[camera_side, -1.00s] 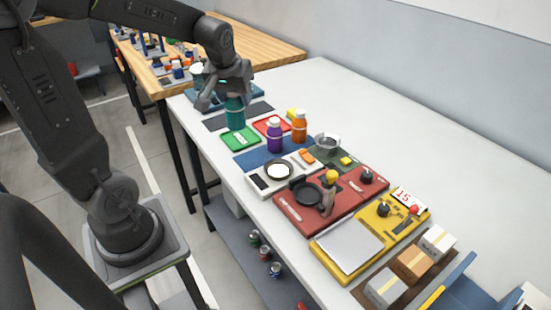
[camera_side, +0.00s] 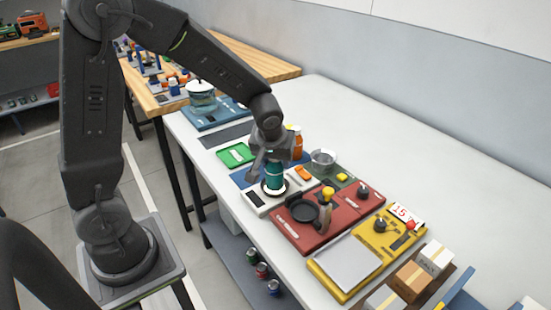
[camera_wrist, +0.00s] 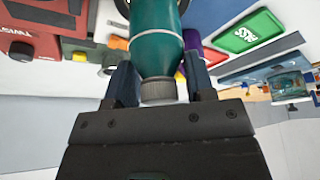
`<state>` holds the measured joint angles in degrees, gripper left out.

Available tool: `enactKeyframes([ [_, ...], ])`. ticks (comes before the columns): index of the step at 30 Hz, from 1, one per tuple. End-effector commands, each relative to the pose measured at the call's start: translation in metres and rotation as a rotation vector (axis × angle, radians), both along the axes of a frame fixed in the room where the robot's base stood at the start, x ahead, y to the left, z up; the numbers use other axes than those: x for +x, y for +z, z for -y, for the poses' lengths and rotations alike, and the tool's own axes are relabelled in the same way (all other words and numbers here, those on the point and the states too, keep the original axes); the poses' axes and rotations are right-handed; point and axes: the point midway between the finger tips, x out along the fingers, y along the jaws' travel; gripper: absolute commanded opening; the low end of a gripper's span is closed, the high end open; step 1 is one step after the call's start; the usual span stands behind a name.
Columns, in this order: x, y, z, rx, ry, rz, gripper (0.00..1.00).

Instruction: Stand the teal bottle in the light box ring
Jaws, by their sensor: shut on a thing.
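The teal bottle (camera_side: 275,177) is upright in my gripper (camera_side: 269,158), which is shut on it near its grey cap (camera_wrist: 158,90). In the side view the bottle's lower end is at the dark ring (camera_side: 262,187) on the white light box (camera_side: 256,199). I cannot tell whether its base touches the box or hangs just above it. In the wrist view the bottle (camera_wrist: 157,40) runs up between both fingers (camera_wrist: 160,82), and part of a dark ring (camera_wrist: 122,7) shows beside its far end.
An orange bottle (camera_side: 298,143) stands behind my gripper, and a purple bottle (camera_wrist: 191,42) is mostly hidden. A green tray (camera_side: 236,154) is at left.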

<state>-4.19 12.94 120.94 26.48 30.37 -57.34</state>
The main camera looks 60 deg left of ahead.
Motion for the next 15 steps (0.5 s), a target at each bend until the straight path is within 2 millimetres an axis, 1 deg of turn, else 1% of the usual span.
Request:
enactKeyframes([
  [9,0.0001,-0.0026,0.0,0.0,0.001,0.002,0.21],
  [15,-0.0001,-0.0087,-0.0001,0.0,0.0,0.0,0.21],
])
